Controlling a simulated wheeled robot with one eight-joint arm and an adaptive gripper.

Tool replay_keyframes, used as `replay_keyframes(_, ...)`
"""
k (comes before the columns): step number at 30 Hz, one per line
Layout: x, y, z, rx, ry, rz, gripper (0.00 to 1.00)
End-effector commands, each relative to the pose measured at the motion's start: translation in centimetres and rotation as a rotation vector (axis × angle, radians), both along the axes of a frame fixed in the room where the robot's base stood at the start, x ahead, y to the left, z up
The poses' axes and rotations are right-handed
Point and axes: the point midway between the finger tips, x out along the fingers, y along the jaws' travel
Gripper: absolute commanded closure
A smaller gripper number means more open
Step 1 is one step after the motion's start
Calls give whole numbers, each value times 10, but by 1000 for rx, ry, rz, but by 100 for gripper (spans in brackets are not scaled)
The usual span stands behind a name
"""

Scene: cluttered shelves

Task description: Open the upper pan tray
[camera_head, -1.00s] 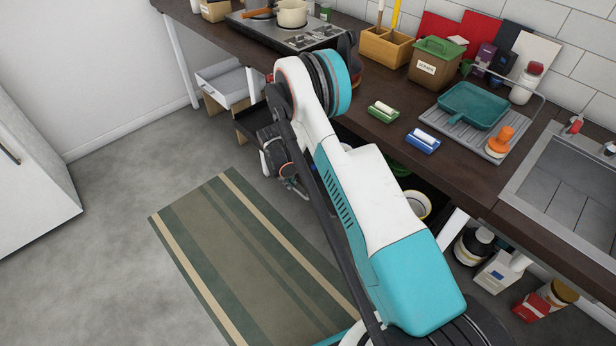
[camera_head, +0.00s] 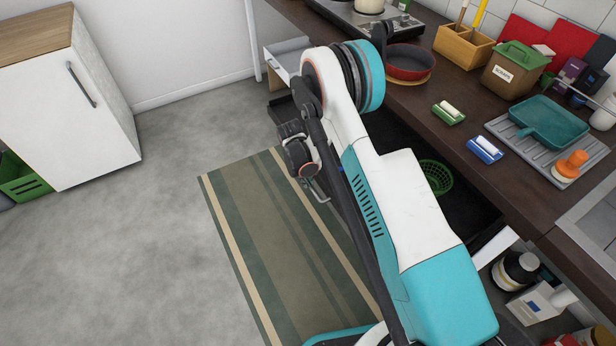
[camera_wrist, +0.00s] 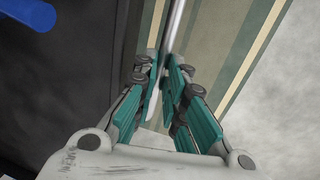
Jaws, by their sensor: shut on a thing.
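The upper pan tray (camera_head: 462,208) is a black tray under the dark counter, standing out from beneath it in the head view. A green basket (camera_head: 437,178) sits in it. Its dark surface also fills the left of the wrist view (camera_wrist: 85,70). My gripper (camera_head: 311,180) is low at the tray's front, over the striped mat. A silver bar handle (camera_wrist: 176,28) runs between my teal fingers (camera_wrist: 168,72) in the wrist view, and they are shut on it. My arm hides much of the tray and its front in the head view.
The striped mat (camera_head: 270,220) lies on the open grey floor in front. A white cabinet (camera_head: 75,115) stands at the left. A small white drawer (camera_head: 287,57) is out beyond the tray. Bottles (camera_head: 517,268) stand below the counter at the right.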

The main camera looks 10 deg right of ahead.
Motion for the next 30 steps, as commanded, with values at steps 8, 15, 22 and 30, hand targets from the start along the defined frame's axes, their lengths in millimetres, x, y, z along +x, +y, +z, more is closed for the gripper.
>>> replay_keyframes(8, 0, 0, 0, 0, 1, 0, 70)
replay_keyframes(15, 0, 0, 0, 0, 0, 0, 69)
replay_keyframes(22, 0, 2, 8, 0, 0, 0, 69)
replay_keyframes(30, -3, 10, 54, 0, 0, 2, 69)
